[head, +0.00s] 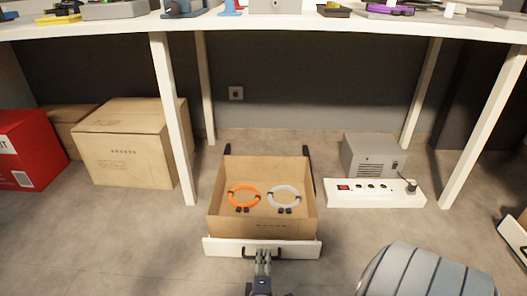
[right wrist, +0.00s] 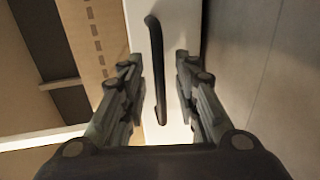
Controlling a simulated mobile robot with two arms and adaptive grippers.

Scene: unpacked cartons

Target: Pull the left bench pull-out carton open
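The pull-out carton (head: 262,228) is an open cardboard box on dark rails, standing out from under the bench. It has a white front panel (head: 300,248) with a black bar handle (head: 277,253). An orange ring and a grey ring lie inside with small dark pieces. My right gripper (head: 263,257) is at the handle in the head view. In the right wrist view my right gripper (right wrist: 160,85) is open, with its fingers apart on either side of the black handle (right wrist: 155,60) and gaps visible beside it. My left gripper is not in view.
The white bench (head: 270,25) has legs on both sides of the carton. A large closed carton (head: 125,148) and a red box (head: 28,150) stand left. A grey device (head: 372,156) and a white switch strip (head: 375,191) stand right. Floor in front left is clear.

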